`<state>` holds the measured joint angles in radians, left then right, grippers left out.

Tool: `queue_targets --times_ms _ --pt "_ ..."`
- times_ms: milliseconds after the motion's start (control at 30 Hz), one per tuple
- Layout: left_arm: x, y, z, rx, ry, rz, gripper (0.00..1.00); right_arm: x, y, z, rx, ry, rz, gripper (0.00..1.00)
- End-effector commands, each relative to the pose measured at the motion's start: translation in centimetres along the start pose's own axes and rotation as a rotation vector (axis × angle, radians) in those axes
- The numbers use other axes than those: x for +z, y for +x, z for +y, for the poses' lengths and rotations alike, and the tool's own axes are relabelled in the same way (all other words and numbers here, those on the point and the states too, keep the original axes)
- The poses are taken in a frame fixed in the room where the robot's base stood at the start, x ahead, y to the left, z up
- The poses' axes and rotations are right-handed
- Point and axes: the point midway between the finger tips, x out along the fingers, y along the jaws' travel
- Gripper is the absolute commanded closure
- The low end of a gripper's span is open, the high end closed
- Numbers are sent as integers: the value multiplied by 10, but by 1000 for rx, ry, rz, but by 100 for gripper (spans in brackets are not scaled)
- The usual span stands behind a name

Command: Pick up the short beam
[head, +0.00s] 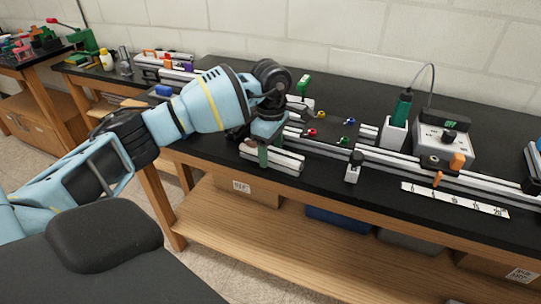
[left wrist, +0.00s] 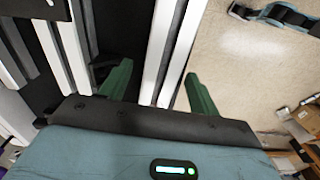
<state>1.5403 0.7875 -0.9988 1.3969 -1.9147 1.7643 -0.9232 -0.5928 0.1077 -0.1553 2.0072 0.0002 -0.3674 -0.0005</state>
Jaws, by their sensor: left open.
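The short beam (head: 284,166), a pale aluminium extrusion with lengthwise grooves, lies near the front edge of the black bench. My left gripper (head: 256,150) is over its left part, with green fingers pointing down. In the left wrist view the open gripper (left wrist: 158,72) has one green finger on each side of a pale beam (left wrist: 163,45), seemingly this same one. I cannot tell whether either finger touches it. The gripper hides part of the beam's left end in the head view. My right gripper is not in view.
Longer rails (head: 340,150) lie just behind and to the right. A small white block with a black knob (head: 354,167), a labelled strip (head: 455,199) and a grey control box (head: 445,140) stand further right.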

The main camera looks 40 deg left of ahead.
Motion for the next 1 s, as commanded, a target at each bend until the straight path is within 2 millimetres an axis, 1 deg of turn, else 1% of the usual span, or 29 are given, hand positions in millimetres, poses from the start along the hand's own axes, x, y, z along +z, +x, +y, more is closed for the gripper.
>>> queue_targets --times_ms 33,100,300,367,733,1000 --pt "0 4 0 -1 0 0 38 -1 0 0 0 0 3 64" --pt "0 7 0 -1 0 0 38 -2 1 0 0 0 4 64" --pt "0 7 0 -1 1 0 38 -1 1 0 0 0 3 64" --pt "0 7 0 -1 1 0 45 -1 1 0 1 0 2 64" --pt "1 7 0 -1 1 -1 93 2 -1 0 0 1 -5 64" --pt "1 6 0 1 1 -1 94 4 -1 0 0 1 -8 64"
